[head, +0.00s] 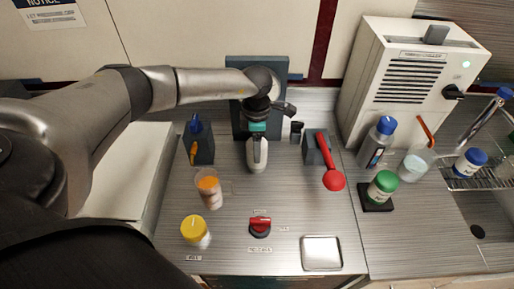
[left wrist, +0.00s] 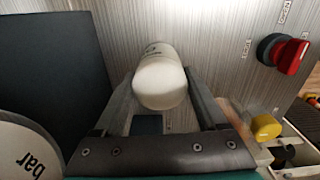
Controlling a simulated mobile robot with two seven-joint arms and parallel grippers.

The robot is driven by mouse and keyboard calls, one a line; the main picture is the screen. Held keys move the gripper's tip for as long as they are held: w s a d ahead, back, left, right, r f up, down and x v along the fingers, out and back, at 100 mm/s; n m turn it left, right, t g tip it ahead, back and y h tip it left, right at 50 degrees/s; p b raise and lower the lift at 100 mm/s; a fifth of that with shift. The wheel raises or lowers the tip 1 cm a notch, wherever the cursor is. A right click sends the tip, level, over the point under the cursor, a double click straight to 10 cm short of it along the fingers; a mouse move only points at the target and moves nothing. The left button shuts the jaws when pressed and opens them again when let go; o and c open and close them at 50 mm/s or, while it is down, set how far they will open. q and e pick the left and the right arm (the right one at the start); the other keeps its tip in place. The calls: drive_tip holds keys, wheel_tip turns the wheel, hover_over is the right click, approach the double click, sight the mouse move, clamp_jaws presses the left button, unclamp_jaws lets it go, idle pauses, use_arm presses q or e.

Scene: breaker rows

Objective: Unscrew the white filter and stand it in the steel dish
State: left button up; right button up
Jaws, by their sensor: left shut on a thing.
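The white filter (head: 257,155) is a white cylinder with a rounded end, in front of the dark upright panel at the back of the bench. My left gripper (head: 257,138) is shut around it. In the left wrist view the filter (left wrist: 162,78) sits between the two fingers of my left gripper (left wrist: 158,92), with dark print on its far part. Whether its thread is still joined to a fitting is hidden. The steel dish (head: 322,253) is a shallow square tray at the front right of the bench and looks empty. My right gripper is out of view.
A red knob (head: 260,226) lies between filter and dish. A red-handled lever (head: 331,172) stands right of the filter. An orange-filled cup (head: 209,190) and a yellow-capped jar (head: 195,231) stand left. A green-capped jar (head: 382,187) stands right. A gauge face (left wrist: 25,150) shows close by.

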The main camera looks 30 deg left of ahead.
use_arm(q)
drive_tip(key=n+p, duration=0.2)
drive_tip(key=n, duration=0.2)
drive_tip(key=shift+r+n, duration=0.1)
drive_tip(key=shift+n, duration=1.3)
drive_tip(key=o, duration=1.2)
drive_tip(key=shift+c, duration=0.2)
